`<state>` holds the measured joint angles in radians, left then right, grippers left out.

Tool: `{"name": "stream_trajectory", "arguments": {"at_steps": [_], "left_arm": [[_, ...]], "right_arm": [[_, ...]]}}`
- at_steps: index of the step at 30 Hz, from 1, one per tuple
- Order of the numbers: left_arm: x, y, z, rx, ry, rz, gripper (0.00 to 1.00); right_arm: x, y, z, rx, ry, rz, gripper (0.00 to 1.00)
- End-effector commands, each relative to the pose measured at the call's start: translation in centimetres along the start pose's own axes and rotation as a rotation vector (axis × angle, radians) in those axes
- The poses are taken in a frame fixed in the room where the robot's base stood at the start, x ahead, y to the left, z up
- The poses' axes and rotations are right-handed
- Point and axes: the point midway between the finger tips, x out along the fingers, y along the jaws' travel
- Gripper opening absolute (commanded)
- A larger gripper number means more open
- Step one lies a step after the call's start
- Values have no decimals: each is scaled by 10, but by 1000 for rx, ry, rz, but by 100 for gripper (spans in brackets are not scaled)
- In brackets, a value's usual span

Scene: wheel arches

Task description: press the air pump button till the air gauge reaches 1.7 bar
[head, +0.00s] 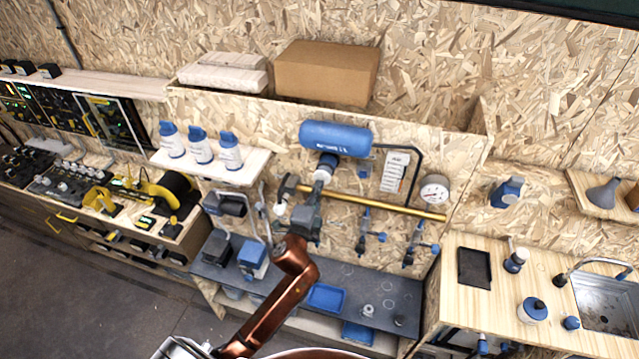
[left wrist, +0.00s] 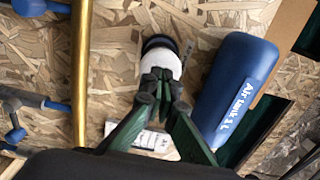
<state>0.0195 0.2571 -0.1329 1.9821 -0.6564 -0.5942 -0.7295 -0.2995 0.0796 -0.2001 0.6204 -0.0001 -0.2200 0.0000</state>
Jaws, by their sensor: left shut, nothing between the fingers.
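The blue air tank (head: 335,138) is mounted on the chipboard wall; it also shows in the left wrist view, labelled "Air tank 1 L" (left wrist: 236,88). A small blue and white cylinder (head: 327,162), which may be the air pump, sits just below the tank. In the left wrist view a white round part with a dark end (left wrist: 160,62) lies right at my fingertips. My left gripper (head: 321,183) is shut and empty, its tips (left wrist: 161,78) overlapping that part; I cannot tell whether they touch. The round air gauge (head: 435,189) is on the wall to the right, its reading too small to tell.
A brass pipe (head: 385,203) runs across the wall beside my gripper. Blue-handled tools (head: 362,235) hang below it. A shelf with white bottles (head: 200,150) is to the left. A dark workbench (head: 345,285) lies below, with a blue tray (head: 326,297).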

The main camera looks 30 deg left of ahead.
Motion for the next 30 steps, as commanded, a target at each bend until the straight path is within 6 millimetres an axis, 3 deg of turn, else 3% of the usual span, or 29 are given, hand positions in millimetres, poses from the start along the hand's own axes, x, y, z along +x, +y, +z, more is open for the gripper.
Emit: {"name": "stream_trajectory", "arguments": {"at_steps": [16, 30], "left_arm": [[2, 0, -1, -1, 1, -1, 0], [33, 1, -1, -1, 1, 0, 0]], "right_arm": [[-2, 1, 0, 0, -1, 1, 51], [-2, 1, 1, 0, -1, 1, 51]]}}
